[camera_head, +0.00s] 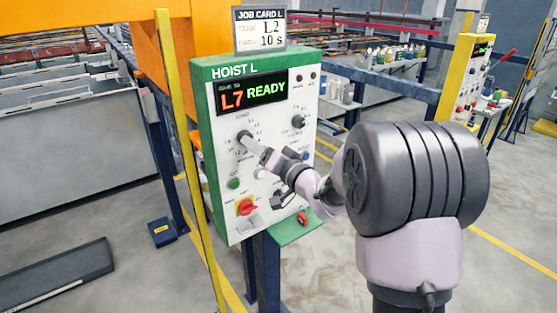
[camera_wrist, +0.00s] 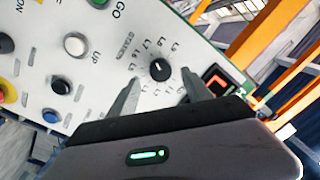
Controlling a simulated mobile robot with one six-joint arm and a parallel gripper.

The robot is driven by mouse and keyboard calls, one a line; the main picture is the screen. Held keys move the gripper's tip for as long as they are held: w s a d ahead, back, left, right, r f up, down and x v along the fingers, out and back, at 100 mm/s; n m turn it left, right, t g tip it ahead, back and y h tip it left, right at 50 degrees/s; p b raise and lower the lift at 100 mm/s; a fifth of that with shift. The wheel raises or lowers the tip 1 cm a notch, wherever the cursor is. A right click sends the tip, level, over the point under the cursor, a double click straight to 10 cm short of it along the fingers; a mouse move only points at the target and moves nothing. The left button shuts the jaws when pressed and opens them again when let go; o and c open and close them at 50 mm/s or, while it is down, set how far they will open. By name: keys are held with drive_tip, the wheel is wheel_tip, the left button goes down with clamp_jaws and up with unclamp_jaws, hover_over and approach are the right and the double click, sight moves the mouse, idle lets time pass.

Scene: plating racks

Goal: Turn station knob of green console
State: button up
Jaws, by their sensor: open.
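The green console (camera_head: 206,160), headed HOIST L, stands in the middle of the head view. Its display (camera_head: 249,94) reads "L7 READY". The station knob (camera_wrist: 159,70) is round and black with a white mark, ringed by printed L labels, in the wrist view. The gripper (camera_head: 252,144) reaches the panel from the right in the head view.
A job card (camera_head: 259,28) above the console shows L2 and 10 s. A second knob (camera_head: 298,121), a green button (camera_head: 234,183) and a red switch (camera_head: 246,207) share the panel. A yellow post (camera_head: 184,130) stands left. A yellow console (camera_head: 457,80) stands behind right.

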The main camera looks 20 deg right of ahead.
drive_tip(key=p+v, duration=0.1)
drive_tip(key=v, duration=1.2)
drive_tip(key=shift+s, duration=0.25)
drive_tip(key=shift+d+r, duration=0.1)
drive_tip(key=s+d+r+m+g+h, duration=0.1)
drive_tip(key=s+d+m+g+h, duration=0.15)
drive_tip(key=s+g+h, duration=0.45)
drive_tip(key=s+a+f+n+g+y, duration=0.1)
drive_tip(key=s+a+f+g, duration=0.1)
drive_tip(key=s+a, duration=0.4)
drive_tip(key=s+a+f+n+g+y, duration=0.1)
drive_tip(key=s+a, duration=0.6)
drive_tip(key=s, duration=0.7)
wheel_tip(320, 180, down, 2)
drive_tip(key=shift+s+f+g+b, duration=0.1)
drive_tip(key=shift+s+g+b, duration=0.25)
drive_tip(key=shift+g, duration=0.35)
